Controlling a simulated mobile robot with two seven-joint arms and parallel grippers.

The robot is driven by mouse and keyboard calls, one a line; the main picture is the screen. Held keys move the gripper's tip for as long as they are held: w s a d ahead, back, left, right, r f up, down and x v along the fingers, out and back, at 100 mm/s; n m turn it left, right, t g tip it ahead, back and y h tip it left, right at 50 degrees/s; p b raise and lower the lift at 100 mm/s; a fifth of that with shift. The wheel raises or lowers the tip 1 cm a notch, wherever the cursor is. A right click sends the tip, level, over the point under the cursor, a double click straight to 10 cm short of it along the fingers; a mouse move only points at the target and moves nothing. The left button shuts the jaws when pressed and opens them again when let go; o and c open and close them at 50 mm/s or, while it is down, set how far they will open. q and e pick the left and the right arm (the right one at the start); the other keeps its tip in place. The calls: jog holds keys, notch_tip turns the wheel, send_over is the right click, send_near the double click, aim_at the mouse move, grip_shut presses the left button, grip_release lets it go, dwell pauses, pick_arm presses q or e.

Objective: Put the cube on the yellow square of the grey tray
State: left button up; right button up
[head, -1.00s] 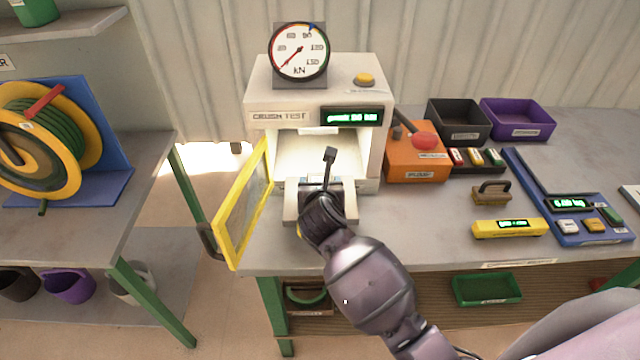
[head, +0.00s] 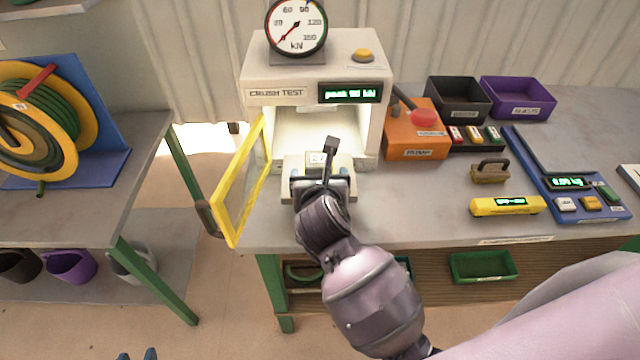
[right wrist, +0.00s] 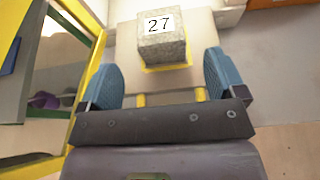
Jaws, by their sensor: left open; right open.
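The cube (right wrist: 163,45) is a speckled grey block with a white "27" label on top. It sits upright on the yellow square (right wrist: 165,67), whose yellow edge shows at its near side. The grey tray (right wrist: 122,60) lies in front of the press opening; its edge shows in the head view (head: 290,187). My right gripper (right wrist: 160,78) is open, with its blue fingers apart from the cube and just on its near side. In the head view my right gripper (head: 321,174) partly hides the cube (head: 315,158). My left gripper (head: 137,355) is open and empty at the bottom edge.
The crush-test press (head: 262,75) stands behind the tray, its yellow-framed door (head: 232,205) swung open at left. An orange pump (head: 412,143) is to its right. A brush-like block (head: 490,172) and yellow device (head: 507,206) lie further right.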

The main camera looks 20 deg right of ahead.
jog(key=s+d+r+n+t+h, duration=0.25)
jog(key=s+d+n+t, duration=0.45)
jog(key=n, duration=0.6)
jog(key=s+d+f+n+g+y, duration=0.3)
jog(key=s+f+n, duration=0.3)
jog(key=f+n, duration=0.4)
jog(key=s+d+f+n+g+y, duration=0.3)
jog(key=f+n, duration=0.7)
jog(key=n, duration=0.7)
jog(key=s+g, duration=0.2)
jog(key=shift+s+f, duration=0.2)
jog(key=shift+s, duration=0.2)
